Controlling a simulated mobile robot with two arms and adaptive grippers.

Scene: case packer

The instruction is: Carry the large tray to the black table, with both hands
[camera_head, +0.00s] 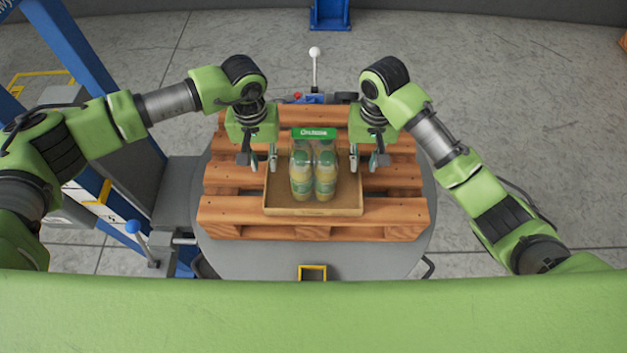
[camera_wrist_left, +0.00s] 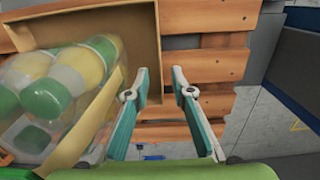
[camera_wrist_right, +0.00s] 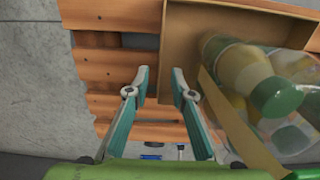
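The large tray (camera_head: 284,207) is a shallow brown cardboard box on a wooden pallet. It holds a pack of several green-capped bottles (camera_head: 313,175) with a green label on top. My left gripper (camera_head: 262,164) is at the tray's left wall, my right gripper (camera_head: 365,161) at its right wall. In the left wrist view, the open fingers (camera_wrist_left: 160,82) have a gap between them, with the tray wall (camera_wrist_left: 153,30) lined up with it. In the right wrist view, the open fingers (camera_wrist_right: 159,82) line up likewise with the other wall (camera_wrist_right: 166,40). Contact cannot be told. No black table is identifiable.
The wooden pallet (camera_head: 240,217) lies on a round grey platform (camera_head: 330,259). A blue frame (camera_head: 85,70) and a blue-knobbed lever (camera_head: 140,236) stand at the left. A white-knobbed lever (camera_head: 315,65) rises behind the pallet. Grey floor (camera_head: 490,90) is open at the right.

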